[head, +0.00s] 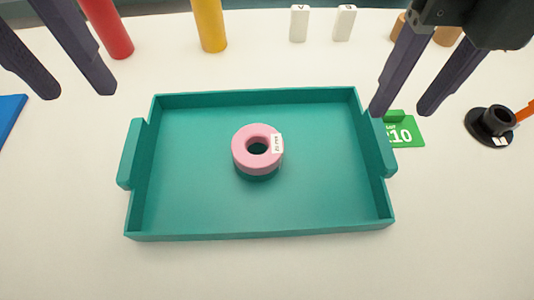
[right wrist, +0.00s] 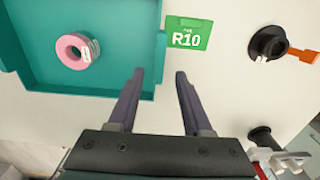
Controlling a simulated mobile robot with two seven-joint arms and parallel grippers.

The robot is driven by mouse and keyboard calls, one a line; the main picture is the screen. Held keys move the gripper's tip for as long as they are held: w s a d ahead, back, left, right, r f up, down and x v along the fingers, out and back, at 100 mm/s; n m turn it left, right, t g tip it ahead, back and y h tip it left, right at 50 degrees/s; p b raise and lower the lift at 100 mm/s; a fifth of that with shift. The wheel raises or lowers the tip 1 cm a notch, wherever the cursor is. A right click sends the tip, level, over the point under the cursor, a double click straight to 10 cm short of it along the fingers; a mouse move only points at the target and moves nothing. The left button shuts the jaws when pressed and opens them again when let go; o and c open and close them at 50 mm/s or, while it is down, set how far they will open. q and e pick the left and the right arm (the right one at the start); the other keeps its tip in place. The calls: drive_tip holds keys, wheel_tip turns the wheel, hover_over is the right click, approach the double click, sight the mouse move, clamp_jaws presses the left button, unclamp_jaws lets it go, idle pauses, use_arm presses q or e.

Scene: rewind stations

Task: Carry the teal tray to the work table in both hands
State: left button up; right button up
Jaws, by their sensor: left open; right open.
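The teal tray (head: 330,210) lies on a pale table top in the middle of the head view, with a handle block on its left side and another on its right. A pink ring-shaped roll (head: 243,153) with a white label lies inside it, near the middle. My left gripper (head: 82,96) is open and empty, up and to the left of the tray. My right gripper (head: 400,112) is open and empty over the tray's right side, near its right handle. In the right wrist view the tray (right wrist: 120,82) is beyond the left fingertip.
A green R10 card (head: 408,132) lies right of the tray. A black spool holder (head: 492,124) with an orange lever stands farther right. A red cylinder (head: 107,28), a yellow cylinder (head: 210,25) and two white blocks (head: 299,24) stand behind. A blue item (head: 10,112) is at far left. The front table area is clear.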

wheel_tip(320, 180, up, 4)
drive_tip(key=shift+r, duration=0.25)
idle(0.5)
